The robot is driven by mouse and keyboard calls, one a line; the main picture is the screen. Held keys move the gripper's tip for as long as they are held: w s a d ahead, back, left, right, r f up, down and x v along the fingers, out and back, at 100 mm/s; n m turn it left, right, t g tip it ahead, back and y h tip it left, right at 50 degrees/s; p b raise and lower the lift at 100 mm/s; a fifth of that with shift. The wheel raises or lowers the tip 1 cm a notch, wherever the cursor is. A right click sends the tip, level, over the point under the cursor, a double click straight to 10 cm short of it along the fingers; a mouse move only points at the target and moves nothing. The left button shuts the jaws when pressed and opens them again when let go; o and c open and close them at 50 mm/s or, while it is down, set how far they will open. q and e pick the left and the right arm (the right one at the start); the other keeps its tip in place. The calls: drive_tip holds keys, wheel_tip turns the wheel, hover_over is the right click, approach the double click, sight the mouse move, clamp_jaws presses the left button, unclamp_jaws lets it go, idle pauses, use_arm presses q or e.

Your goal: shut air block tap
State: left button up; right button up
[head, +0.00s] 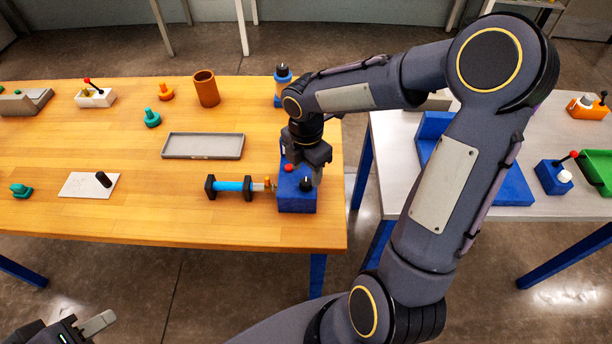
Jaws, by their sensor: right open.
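A blue block (297,203), which looks like the air block, sits at the right front edge of the wooden table. It carries a red knob (289,168) and a black knob (306,184); I cannot tell which is the tap or how it is turned. A brass fitting (268,184) stands at its left side. My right gripper (304,178) points down over the block's back part with its jaws open, and it hides part of the top. I cannot tell whether its fingers touch a knob. My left gripper (88,330) is partly in view at the bottom left, away from the table.
A blue cylinder (228,186) in black mounts lies left of the block. A grey tray (203,146) and a brown cup (206,88) are behind. The right table (400,135) holds another blue block (553,177) with a red lever. My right arm spans the gap between tables.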

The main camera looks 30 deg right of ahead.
sight(306, 182)
wheel_tip(306, 182, down, 3)
drive_tip(key=shift+r, duration=0.1)
drive_tip(key=shift+f, duration=0.6)
drive_tip(key=c, duration=1)
